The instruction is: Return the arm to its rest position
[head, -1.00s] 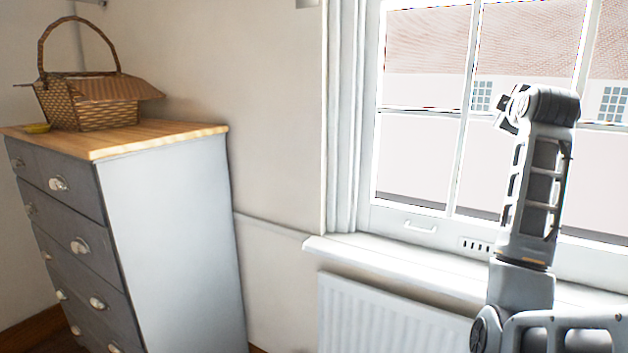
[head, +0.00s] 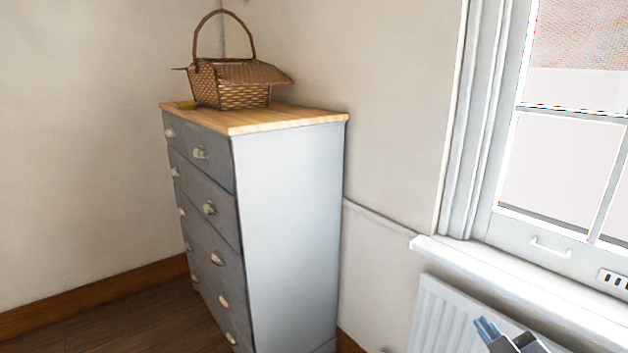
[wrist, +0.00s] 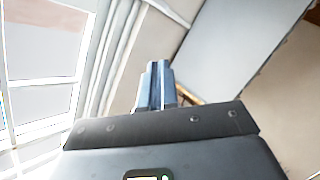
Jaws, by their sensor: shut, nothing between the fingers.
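My gripper (wrist: 158,66) is in the middle of the wrist view, its two bluish fingers together with nothing between them. Its fingertips also show at the bottom edge of the head view (head: 486,328), low in front of the radiator. Most of my arm is out of the head view. The gripper appears apart from the furniture.
A window sill (head: 530,285) and white radiator (head: 440,315) are at right. Bare floor (head: 110,325) shows lower left.

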